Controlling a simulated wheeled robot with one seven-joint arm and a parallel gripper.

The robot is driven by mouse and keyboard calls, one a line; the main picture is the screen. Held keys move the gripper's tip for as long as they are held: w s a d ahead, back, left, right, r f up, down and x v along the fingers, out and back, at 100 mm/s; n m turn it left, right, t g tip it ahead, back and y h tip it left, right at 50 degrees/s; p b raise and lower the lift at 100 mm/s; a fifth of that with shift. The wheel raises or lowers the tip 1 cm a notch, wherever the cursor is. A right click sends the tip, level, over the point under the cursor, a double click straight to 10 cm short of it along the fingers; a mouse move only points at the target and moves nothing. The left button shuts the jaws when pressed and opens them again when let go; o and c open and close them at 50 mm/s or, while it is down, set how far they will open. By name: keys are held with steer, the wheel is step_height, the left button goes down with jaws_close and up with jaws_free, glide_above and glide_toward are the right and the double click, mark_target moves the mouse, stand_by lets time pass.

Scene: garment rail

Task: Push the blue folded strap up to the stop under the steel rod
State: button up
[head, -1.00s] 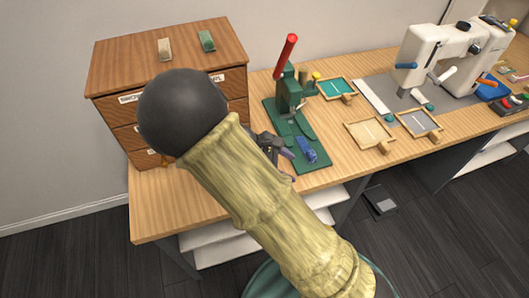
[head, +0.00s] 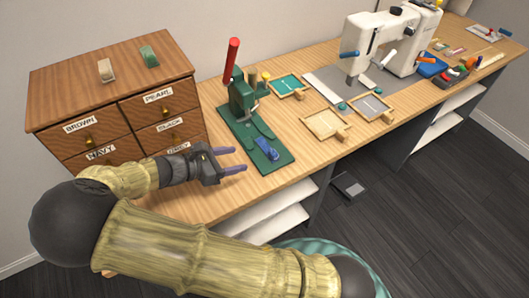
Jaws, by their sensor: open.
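The blue folded strap (head: 267,149) lies on the front part of the green base plate (head: 271,163) of a hand press. The press (head: 243,95) stands behind it on the bench, with a red lever (head: 233,60) pointing up. A steel rod and stop under the press head are too small to make out clearly. My gripper (head: 236,160) is left of the strap and apart from it, near the left edge of the base plate. Its two purple-grey fingers are spread, point right and hold nothing.
A wooden drawer cabinet (head: 115,90) with labels stands close behind my arm on the left. Small trays, one tan (head: 326,123) and one grey (head: 372,107), sit right of the press. A white sewing machine (head: 385,45) stands farther right. Bare bench top lies between the press and tan tray.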

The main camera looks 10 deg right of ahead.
mark_target(273, 152)
steer(key=b+x, duration=0.1)
steer(key=x, duration=1.4)
steer(key=shift+d+f, duration=0.1)
steer(key=shift+f, duration=0.1)
steer(key=shift+c, duration=0.2)
steer(key=shift+w, duration=0.1)
steer(key=c, duration=1)
